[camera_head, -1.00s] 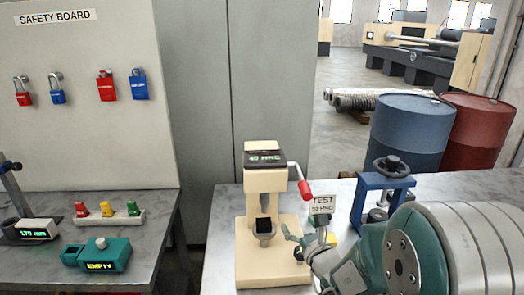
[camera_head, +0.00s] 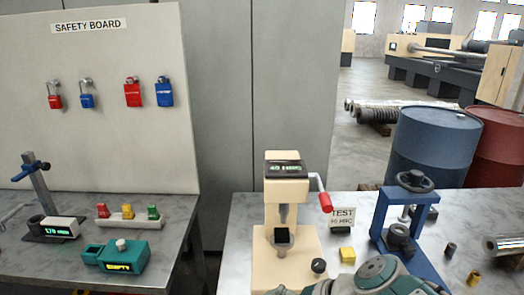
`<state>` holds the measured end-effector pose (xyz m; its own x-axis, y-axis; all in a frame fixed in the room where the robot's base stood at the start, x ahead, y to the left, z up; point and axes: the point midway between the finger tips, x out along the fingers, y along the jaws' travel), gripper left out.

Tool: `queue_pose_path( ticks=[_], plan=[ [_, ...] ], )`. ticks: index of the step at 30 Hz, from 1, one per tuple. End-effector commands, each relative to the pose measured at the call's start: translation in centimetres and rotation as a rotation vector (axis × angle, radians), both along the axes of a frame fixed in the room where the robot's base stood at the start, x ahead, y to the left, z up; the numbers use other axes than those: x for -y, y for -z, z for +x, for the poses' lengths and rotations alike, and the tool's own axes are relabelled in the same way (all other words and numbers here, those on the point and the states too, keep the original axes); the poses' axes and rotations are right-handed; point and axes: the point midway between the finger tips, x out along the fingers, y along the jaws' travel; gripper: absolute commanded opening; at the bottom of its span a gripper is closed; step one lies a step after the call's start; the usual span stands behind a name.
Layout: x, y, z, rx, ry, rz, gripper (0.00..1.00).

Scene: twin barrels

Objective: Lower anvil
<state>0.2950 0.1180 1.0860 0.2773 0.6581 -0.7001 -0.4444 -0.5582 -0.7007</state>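The cream hardness tester (camera_head: 276,200) stands on the right bench with a lit green readout and a red-tipped lever (camera_head: 325,202). A small black block (camera_head: 282,235) sits on its round anvil (camera_head: 281,245), below the grey indenter shaft (camera_head: 283,213). A black knob (camera_head: 319,266) shows at the front right of the tester's base. My teal arm lies along the bottom edge, right of the tester. My gripper (camera_head: 290,290) is mostly cut off there, and its fingers cannot be made out.
A blue press (camera_head: 405,222) stands farther right, near small loose cylinders. Blue (camera_head: 433,146) and red (camera_head: 495,150) barrels stand behind. The left bench (camera_head: 190,215) holds a teal device (camera_head: 116,256).

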Motion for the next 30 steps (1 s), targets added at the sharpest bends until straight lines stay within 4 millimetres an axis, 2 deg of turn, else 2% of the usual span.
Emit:
queue_pose_path(
  ticks=[6, 12, 15, 17, 18, 19, 26, 30],
  plan=[
    [4.3, 0.2, -2.8, 0.167, -0.175, -0.383, 0.93],
    [9.0, -0.8, -4.1, 0.303, -0.294, -0.725, 0.93],
    [10.6, -1.4, -4.3, 0.346, -0.328, -0.844, 0.93],
    [11.3, -1.7, -4.4, 0.361, -0.341, -0.888, 0.93],
    [11.5, -1.9, -4.5, 0.366, -0.346, -0.907, 0.76],
    [11.6, -1.9, -4.5, 0.369, -0.349, -0.916, 0.72],
    [11.7, -1.8, -4.2, 0.347, -0.344, -0.905, 0.72],
    [11.4, -1.3, -3.0, 0.222, -0.299, -0.805, 0.72]
  ],
)
